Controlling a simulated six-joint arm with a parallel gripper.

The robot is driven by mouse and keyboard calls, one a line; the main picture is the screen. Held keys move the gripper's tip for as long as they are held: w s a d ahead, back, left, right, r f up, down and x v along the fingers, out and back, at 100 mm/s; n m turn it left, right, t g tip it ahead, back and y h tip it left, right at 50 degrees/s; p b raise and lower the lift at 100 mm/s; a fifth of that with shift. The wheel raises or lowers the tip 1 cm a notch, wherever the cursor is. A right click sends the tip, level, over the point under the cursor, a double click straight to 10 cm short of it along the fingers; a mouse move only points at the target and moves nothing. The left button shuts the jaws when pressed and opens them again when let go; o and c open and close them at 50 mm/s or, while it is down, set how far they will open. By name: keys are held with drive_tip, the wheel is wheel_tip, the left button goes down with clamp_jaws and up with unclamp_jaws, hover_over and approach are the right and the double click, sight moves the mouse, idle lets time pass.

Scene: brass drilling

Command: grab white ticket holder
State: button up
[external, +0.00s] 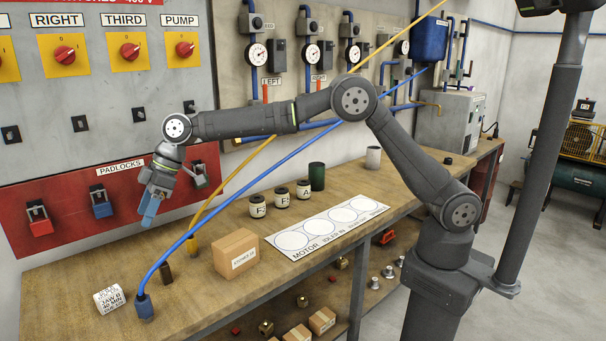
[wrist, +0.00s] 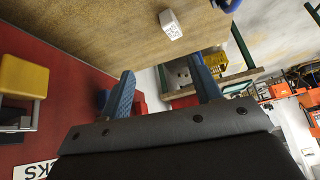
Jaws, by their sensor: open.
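A small white block with black print reading "JAW B 40 MIN" (external: 109,298) sits at the near left end of the wooden bench (external: 200,290). It also shows at the top of the wrist view (wrist: 170,24). I see nothing labelled as a ticket holder; this block is one white candidate, and a pale cylinder (external: 373,157) at the back of the bench is another. My gripper (external: 150,208) hangs in front of the red padlock panel, above the bench and apart from the block. In the wrist view its blue fingers (wrist: 164,88) are spread with nothing between them.
A blue hose plug (external: 144,307) stands close right of the block, its hose running up right. A cardboard box (external: 236,253), labelled pots (external: 257,206) and a long white motor plate (external: 327,228) lie further right. Padlocks (external: 102,205) hang on the panel.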

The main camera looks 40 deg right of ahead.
drive_tip(key=s+a+f+n, duration=0.2)
drive_tip(key=a, duration=0.2)
approach(108, 292)
drive_tip(key=x, duration=0.2)
drive_tip(key=shift+x, duration=3.35)
drive_tip(key=c, duration=1.2)
